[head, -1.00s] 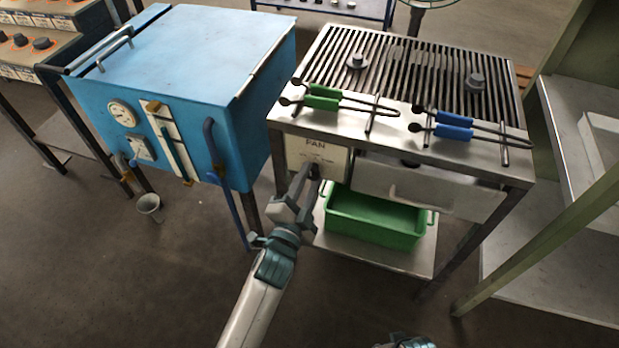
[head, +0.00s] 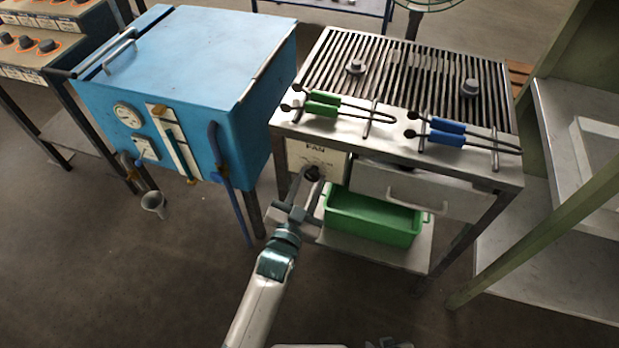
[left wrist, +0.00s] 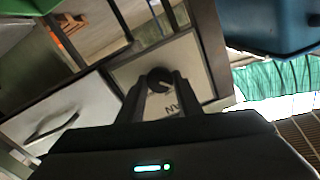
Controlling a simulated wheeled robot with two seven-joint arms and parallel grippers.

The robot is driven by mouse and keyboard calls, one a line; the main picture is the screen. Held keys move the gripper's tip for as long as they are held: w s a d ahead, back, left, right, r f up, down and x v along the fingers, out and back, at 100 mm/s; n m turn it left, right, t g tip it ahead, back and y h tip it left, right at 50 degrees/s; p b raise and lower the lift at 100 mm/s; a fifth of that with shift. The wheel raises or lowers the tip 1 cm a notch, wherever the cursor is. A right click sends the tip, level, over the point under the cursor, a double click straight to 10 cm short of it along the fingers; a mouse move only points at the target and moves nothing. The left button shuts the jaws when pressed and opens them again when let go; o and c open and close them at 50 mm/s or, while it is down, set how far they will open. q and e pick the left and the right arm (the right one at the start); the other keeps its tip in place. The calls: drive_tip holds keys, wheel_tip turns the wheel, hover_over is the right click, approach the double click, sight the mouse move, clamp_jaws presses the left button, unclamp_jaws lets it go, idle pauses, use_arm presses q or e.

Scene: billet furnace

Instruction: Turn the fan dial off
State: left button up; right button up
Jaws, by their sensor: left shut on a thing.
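The fan dial (head: 312,172) is a small dark round knob on a pale panel (head: 330,160) marked FAN, at the front left of the grill table. In the left wrist view the dial (left wrist: 159,79) sits between the two fingers, with a pale pointer line on its face; the setting it points to cannot be read. My left gripper (head: 311,180) reaches up from below and is shut on the dial. It also shows in the left wrist view (left wrist: 160,90). A grey part of my right arm or gripper (head: 389,343) barely shows at the bottom edge; its fingers are hidden.
A steel drawer front (head: 415,190) and a green bin (head: 372,218) lie right of the left gripper. Green-handled (head: 322,103) and blue-handled tongs (head: 447,132) rest on the grill edge. A blue furnace (head: 185,75) stands to the left. The floor in front is clear.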

use_arm(q)
drive_tip(key=shift+n, duration=0.3)
use_arm(e)
drive_tip(key=shift+w+a+r, duration=0.1)
drive_tip(key=shift+w+a, duration=0.05)
drive_tip(key=shift+a, duration=0.05)
use_arm(q)
drive_tip(key=o, duration=1)
drive_tip(key=shift+o, duration=0.2)
drive_tip(key=shift+s, duration=0.15)
drive_tip(key=b+v, duration=0.1)
drive_tip(key=v, duration=1.6)
use_arm(e)
drive_tip(key=shift+s+d+f+g, duration=0.2)
drive_tip(key=shift+s+d, duration=0.1)
drive_tip(key=shift+d, duration=0.15)
drive_tip(key=shift+s+d+f+g, duration=0.1)
drive_tip(key=shift+s+d+g, duration=0.15)
drive_tip(key=shift+d, duration=0.15)
drive_tip(key=shift+s+a, duration=0.1)
drive_tip(key=shift+a, duration=0.1)
